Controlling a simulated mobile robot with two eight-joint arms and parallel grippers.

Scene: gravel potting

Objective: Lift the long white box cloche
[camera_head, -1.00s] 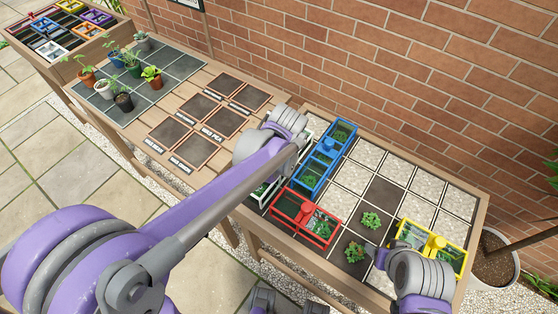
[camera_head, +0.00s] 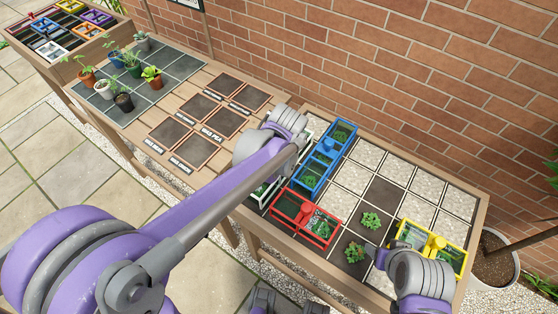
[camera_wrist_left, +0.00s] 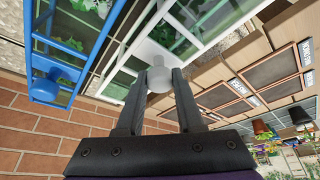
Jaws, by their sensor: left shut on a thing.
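The long white box cloche (camera_head: 258,199) is mostly hidden behind my left arm in the head view; a white frame end shows below the wrist. In the left wrist view, the white cloche (camera_wrist_left: 205,43) has glass panes with green plants beneath and a round white knob (camera_wrist_left: 158,76). My left gripper (camera_wrist_left: 160,84) is shut on that knob, one dark finger on each side. Whether the cloche is clear of the table cannot be told. My right gripper (camera_head: 378,254) is low at the right, beside the yellow cloche; its fingers are mostly hidden by the wrist.
A blue cloche (camera_head: 325,160) stands close beside the white one, with a red cloche (camera_head: 306,217) in front. A yellow cloche (camera_head: 432,243) is at right. Bare plants (camera_head: 370,220) sit on the tiled table. A brick wall (camera_head: 420,70) rises behind. Potted plants stand on the left table.

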